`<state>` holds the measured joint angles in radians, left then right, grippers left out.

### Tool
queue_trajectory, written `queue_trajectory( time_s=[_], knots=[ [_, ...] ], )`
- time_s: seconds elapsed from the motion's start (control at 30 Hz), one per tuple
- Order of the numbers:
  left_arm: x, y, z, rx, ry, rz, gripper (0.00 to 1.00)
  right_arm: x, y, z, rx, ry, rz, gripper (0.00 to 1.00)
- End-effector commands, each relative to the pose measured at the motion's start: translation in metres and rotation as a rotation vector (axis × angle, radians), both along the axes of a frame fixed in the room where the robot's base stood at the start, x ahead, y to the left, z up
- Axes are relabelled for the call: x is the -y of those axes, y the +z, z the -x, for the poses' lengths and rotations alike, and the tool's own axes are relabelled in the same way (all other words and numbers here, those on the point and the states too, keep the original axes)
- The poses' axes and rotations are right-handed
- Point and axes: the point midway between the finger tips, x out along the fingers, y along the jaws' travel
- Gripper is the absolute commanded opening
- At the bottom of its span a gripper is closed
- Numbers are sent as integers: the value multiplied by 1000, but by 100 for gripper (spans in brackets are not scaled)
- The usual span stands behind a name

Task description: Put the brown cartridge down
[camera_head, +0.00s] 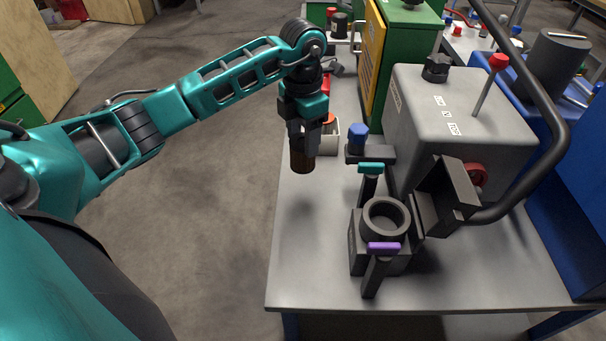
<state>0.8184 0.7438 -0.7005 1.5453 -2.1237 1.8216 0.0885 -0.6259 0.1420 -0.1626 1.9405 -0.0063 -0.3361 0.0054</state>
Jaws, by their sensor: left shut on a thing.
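The brown cartridge (302,160) hangs upright in my left gripper (303,140), which is shut on its upper part. The cartridge is over the left edge area of the grey table (310,258), and its lower end appears to be above the surface. I cannot tell the exact gap. My right gripper is not in view.
To the right are a blue-capped part (357,137), a dark ring-shaped holder (386,218) with teal and purple handles, and a large grey machine (455,125). The table's front left is clear.

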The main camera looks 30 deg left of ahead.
Motion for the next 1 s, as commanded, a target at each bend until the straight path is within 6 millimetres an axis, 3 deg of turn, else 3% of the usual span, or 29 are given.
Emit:
queue_trajectory(
  time_s=[0.03,0.2,0.47,0.7,1.0],
  knots=[
    [1,-16,1,-5,0,1,26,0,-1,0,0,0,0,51],
    [1,-50,0,-2,-1,1,26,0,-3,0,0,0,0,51],
    [0,-70,0,1,-1,0,26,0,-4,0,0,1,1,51],
    [1,-104,0,0,-2,1,26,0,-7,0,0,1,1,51],
    [0,-108,0,2,-2,0,26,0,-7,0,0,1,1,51]
  ],
)
